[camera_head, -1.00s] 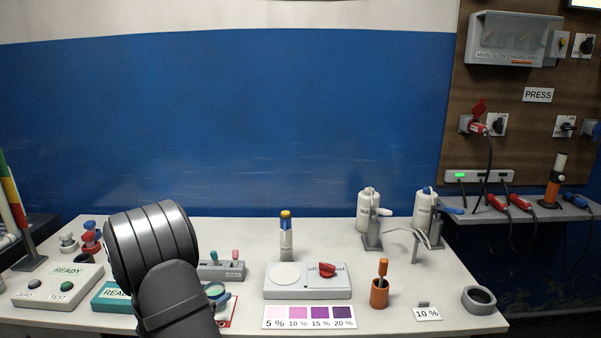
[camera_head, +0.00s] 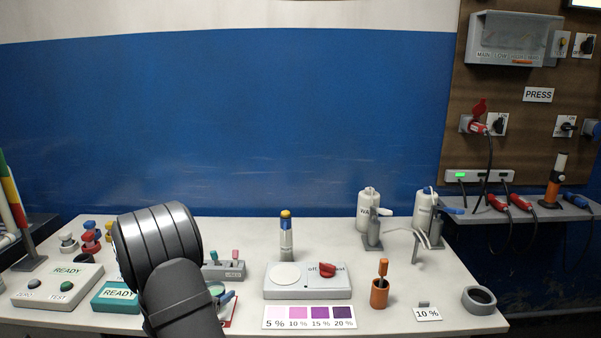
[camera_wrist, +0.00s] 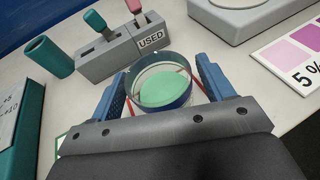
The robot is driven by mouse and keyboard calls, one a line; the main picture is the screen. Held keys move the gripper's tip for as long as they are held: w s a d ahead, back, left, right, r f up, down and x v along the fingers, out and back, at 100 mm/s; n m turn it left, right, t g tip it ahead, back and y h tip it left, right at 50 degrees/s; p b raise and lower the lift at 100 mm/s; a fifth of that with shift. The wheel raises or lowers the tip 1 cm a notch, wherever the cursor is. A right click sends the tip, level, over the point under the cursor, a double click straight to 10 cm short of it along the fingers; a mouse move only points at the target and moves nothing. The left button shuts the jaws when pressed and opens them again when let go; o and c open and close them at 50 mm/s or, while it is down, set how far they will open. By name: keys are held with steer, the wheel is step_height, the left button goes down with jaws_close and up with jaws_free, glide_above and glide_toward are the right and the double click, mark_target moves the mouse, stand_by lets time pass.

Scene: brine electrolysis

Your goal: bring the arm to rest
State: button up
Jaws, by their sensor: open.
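My arm (camera_head: 165,250) reaches over the left part of the bench in the head view. In the wrist view my gripper (camera_wrist: 160,85) is open, with its two blue fingers on either side of a round clear dish (camera_wrist: 162,84) with a pale green content. Whether the fingers touch the dish I cannot tell. In the head view the dish (camera_head: 216,289) shows just right of my arm, partly hidden by it. It sits over a red-edged white card (camera_wrist: 62,142).
A grey "USED" holder (camera_wrist: 122,50) with a teal and a pink piece stands behind the dish. A stirrer unit (camera_head: 307,293) with a red knob and a colour chart (camera_head: 309,318) are to the right. Wash bottles (camera_head: 368,212) stand farther right.

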steer(key=shift+x, duration=1.05)
step_height(320, 180, up, 4)
steer(key=shift+s+r, duration=0.1)
steer(key=shift+r, duration=0.05)
steer(key=s+d+r, duration=0.2)
steer(key=d+r, duration=0.5)
steer(key=d, duration=0.4)
steer(key=w+d+r, duration=0.2)
steer(key=w+d, duration=0.1)
steer(key=d, duration=0.7)
steer(key=w+d+r, duration=0.2)
steer(key=w+d, duration=0.1)
steer(key=d, duration=0.6)
steer(key=shift+h, duration=0.3)
steer(key=w+a+f, duration=0.2)
steer(key=a+f, duration=0.1)
steer(key=shift+w+a, duration=0.15)
steer(key=shift+a, duration=0.1)
steer(key=shift+d, duration=0.1)
steer(key=s+d+r, duration=0.3)
steer(key=s+a+f, duration=0.2)
steer(key=a, duration=0.9)
steer(key=shift+a+f, duration=0.3)
steer(key=shift+a, duration=0.05)
